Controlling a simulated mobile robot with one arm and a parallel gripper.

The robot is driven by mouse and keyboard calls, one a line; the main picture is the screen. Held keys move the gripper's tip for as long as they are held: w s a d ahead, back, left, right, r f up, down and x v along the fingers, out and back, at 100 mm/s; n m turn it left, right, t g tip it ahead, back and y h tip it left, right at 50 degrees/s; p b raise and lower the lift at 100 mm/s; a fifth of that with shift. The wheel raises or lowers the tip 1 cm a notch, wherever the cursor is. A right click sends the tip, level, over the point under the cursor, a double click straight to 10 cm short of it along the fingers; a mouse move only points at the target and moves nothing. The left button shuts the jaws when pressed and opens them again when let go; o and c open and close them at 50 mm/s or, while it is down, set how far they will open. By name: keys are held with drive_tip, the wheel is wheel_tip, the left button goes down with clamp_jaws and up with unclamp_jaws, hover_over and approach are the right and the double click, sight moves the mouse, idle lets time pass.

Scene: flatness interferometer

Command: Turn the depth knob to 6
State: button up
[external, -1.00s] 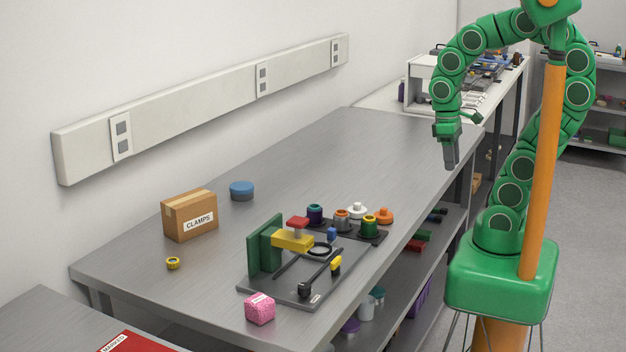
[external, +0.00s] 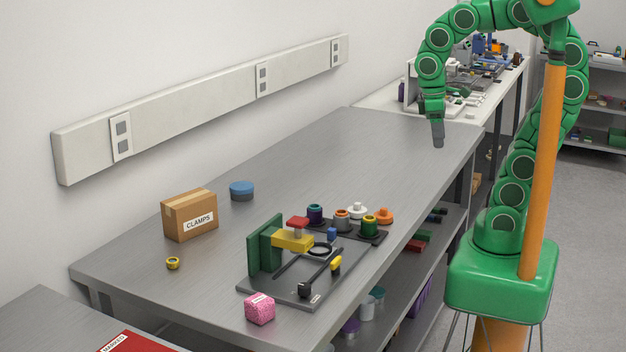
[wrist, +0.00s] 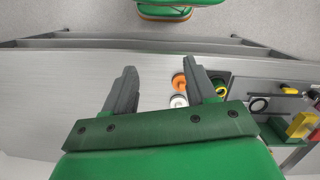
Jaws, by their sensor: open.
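The interferometer's dark base plate (external: 268,287) lies near the front edge of the grey bench. Several coloured knob-like parts stand at its far end: purple-teal (external: 315,213), grey-orange (external: 342,219), white (external: 357,210), orange (external: 383,215) and green-yellow (external: 369,226). I cannot tell which is the depth knob; no scale or number is legible. My gripper (external: 438,142) is open and empty, above the far right part of the bench, well apart from the device. In the wrist view, my gripper's fingers (wrist: 160,80) are spread, with the orange (wrist: 178,82) and white (wrist: 178,101) parts showing between them.
On the bench are a cardboard box marked CLAMPS (external: 190,216), a blue round tin (external: 241,191), a yellow ring (external: 173,263) and a pink cube (external: 260,308). The bench's far half is clear. A shelf below holds several items.

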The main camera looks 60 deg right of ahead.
drive_tip(key=w+a+r+n+h, duration=0.1)
drive_tip(key=w+a+r+n, duration=0.2)
drive_tip(key=w+a+n, duration=0.6)
drive_tip(key=n+t+h, duration=0.2)
drive_tip(key=n+t, duration=0.3)
drive_tip(key=n, duration=1)
hover_over(304, 286)
drive_tip(key=s+a, duration=0.1)
drive_tip(key=s, duration=0.1)
wheel_tip(304, 286, down, 4)
drive_tip(key=shift+n, duration=0.3)
drive_tip(key=shift+w+d+f, duration=0.15)
drive_tip(key=shift+w+f, duration=0.1)
drive_tip(key=shift+f, duration=3)
drive_tip(key=shift+w+d+f, duration=0.1)
drive_tip(key=shift+w+f, duration=0.2)
drive_tip(key=shift+f, duration=3)
drive_tip(key=shift+w+d+f, duration=0.15)
drive_tip(key=shift+w+f, duration=0.1)
drive_tip(key=shift+f, duration=3)
drive_tip(key=shift+c, duration=0.3)
drive_tip(key=c, duration=1)
